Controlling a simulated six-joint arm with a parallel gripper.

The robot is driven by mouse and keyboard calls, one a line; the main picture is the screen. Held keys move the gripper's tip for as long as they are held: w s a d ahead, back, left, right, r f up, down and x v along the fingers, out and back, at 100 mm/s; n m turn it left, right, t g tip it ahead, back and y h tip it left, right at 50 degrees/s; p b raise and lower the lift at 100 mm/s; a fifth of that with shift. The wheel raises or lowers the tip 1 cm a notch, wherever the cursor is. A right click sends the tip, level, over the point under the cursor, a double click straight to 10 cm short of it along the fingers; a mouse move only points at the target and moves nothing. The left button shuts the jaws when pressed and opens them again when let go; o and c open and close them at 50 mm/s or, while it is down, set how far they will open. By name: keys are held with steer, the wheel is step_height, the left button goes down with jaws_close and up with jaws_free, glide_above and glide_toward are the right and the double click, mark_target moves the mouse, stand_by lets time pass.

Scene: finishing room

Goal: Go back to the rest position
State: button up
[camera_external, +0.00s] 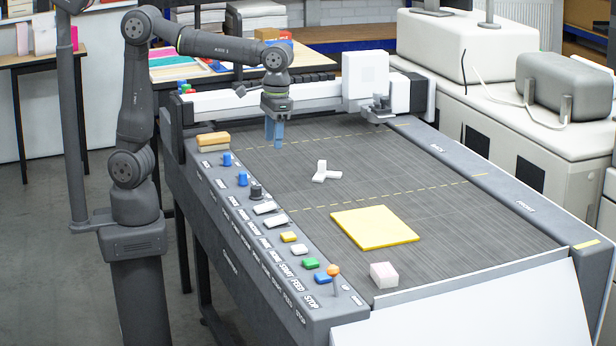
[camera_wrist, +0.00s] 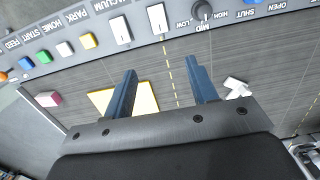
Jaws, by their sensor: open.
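My gripper (camera_external: 275,133) hangs pointing down above the far left part of the grey cutting table (camera_external: 400,190), close to the control panel. In the wrist view its two blue fingers (camera_wrist: 160,90) are spread apart with nothing between them. The arm reaches out from its column at the left, bent at the elbow, and the gripper touches nothing that I can see.
A white three-armed piece (camera_external: 324,172), a yellow sheet (camera_external: 374,228) and a pale pink block (camera_external: 384,275) lie on the table. Buttons, knobs and an orange-topped lever (camera_external: 334,272) line the panel. A white gantry (camera_external: 270,100) crosses behind the gripper.

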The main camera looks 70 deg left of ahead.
steer(key=shift+f, duration=0.1)
steer(key=f, duration=1.1)
steer(key=s+f, duration=0.1)
steer(key=f, duration=0.5)
steer(key=shift+f, duration=0.15)
steer(key=shift+w+f+g, duration=0.15)
steer(key=shift+w+g, duration=0.1)
steer(key=shift+g, duration=0.45)
steer(key=shift+w+f+g, duration=0.2)
steer(key=shift+w+g, duration=0.05)
steer(key=shift+g, duration=0.75)
steer(key=v, duration=1.7)
steer(key=t, duration=0.2)
glide_above(273, 204)
steer(key=shift+f, duration=0.2)
